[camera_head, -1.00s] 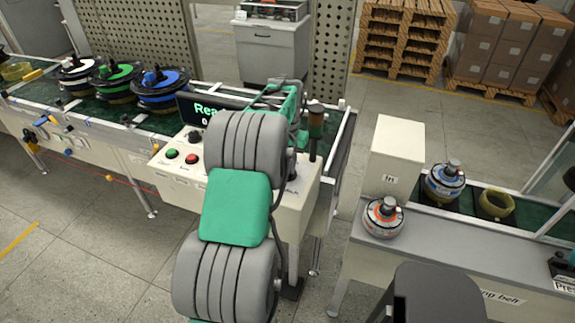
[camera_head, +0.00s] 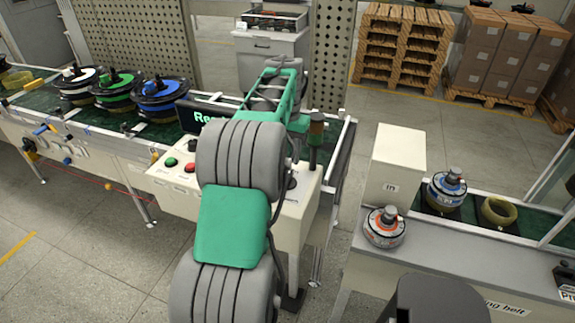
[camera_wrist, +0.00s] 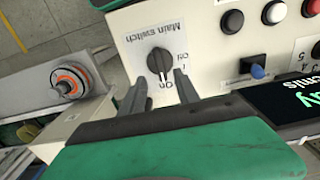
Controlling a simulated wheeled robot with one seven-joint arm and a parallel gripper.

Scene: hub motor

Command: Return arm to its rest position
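My arm (camera_head: 232,225), with grey joints and green links, reaches over the cream control box (camera_head: 175,190) in the head view. Its green end section (camera_head: 270,92) points up and away, beyond the grey joint. My gripper is hidden in the head view. In the wrist view my gripper (camera_wrist: 160,82) has its two dark fingers apart with nothing between them. The black main switch knob (camera_wrist: 158,60) shows just beyond the fingertips, with "On" and "Off" printed by it. I cannot tell whether the fingers touch the knob.
The display (camera_head: 205,117) and the green (camera_head: 171,162) and red (camera_head: 190,167) buttons are close to my arm. A conveyor with several hub wheels (camera_head: 158,97) runs left. At right are a white "In" box (camera_head: 394,165) and an orange-marked hub motor (camera_head: 384,227). Floor between is clear.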

